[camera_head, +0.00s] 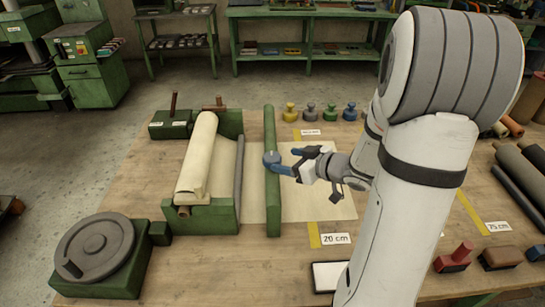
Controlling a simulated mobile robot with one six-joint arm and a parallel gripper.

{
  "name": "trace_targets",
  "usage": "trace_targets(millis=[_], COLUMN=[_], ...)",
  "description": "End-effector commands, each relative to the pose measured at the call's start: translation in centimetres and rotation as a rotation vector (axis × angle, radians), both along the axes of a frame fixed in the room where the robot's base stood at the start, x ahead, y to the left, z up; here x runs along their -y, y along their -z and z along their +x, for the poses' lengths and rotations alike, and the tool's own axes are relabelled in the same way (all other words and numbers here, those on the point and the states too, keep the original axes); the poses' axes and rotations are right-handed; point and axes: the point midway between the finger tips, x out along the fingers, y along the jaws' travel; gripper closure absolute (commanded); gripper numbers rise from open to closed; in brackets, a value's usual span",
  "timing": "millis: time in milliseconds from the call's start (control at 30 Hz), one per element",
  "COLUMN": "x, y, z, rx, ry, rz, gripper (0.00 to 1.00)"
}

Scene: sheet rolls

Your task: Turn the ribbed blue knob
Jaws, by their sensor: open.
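One dark finger reaches close to the knob's right edge. I cannot tell whether the fingers touch the knob or stand around it. My white arm comes down from the upper right and hides part of the table.
A cream roll (197,155) lies in a green cradle (215,218) at left. Small coloured-knob pieces (310,112) stand behind. A round grey wheel (95,248) is at front left. Dark rolls (520,175) lie at right. Pale sheet (325,205) lies flat below my gripper.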

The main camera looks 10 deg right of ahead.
Motion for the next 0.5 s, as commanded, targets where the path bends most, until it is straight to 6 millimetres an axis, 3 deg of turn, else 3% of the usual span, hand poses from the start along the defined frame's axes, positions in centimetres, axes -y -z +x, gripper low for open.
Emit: trace_targets(millis=[300,500], x=[-2.9,-3.7], y=[1.9,2.5], z=[3.7,5.0], rx=[-0.002,0.000], ry=[-0.002,0.001], rz=[-0.001,-0.003], gripper=[0.32,0.32])
